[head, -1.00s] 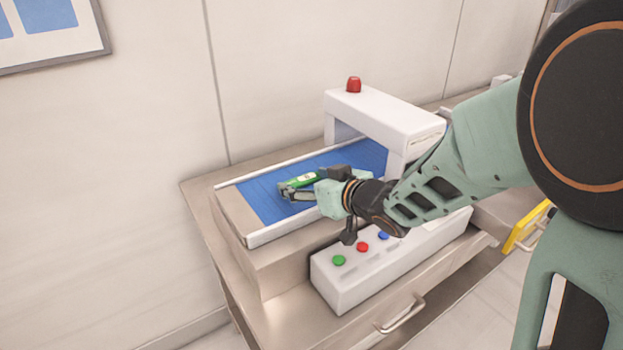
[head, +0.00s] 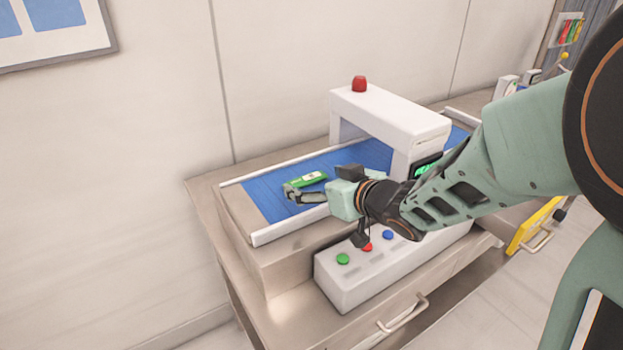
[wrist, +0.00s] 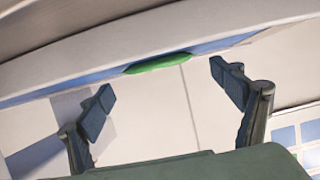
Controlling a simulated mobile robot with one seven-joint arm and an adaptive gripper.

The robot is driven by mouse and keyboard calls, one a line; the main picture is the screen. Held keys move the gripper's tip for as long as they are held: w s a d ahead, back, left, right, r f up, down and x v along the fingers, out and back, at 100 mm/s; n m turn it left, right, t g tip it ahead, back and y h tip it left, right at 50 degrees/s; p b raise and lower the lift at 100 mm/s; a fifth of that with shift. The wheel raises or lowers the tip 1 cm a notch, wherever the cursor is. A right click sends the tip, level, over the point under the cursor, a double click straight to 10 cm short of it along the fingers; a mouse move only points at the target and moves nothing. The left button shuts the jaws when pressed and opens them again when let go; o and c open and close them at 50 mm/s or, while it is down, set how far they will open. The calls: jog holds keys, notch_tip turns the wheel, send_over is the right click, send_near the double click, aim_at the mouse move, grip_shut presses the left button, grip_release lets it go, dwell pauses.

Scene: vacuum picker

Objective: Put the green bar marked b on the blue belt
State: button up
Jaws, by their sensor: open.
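The green bar (head: 309,180) lies on the blue belt (head: 262,196), left of the white arch. A pale label shows on it, but I cannot read the mark. My gripper (head: 318,186) is open at the belt's near side, its fingers by the bar's near end. In the wrist view the bar (wrist: 158,64) shows as a thin green strip on the belt (wrist: 215,44), beyond my open fingertips (wrist: 168,92) and apart from them. Nothing shows between the fingers there.
A white arch (head: 390,118) with a red lamp (head: 359,84) spans the belt. A white control box (head: 345,283) with coloured buttons stands in front, below my wrist. A drawer handle (head: 403,315) juts from the counter front. The belt's left end is clear.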

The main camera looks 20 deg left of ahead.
jog(key=p+v, duration=0.1)
jog(key=v, duration=0.9)
jog(key=shift+p, duration=0.35)
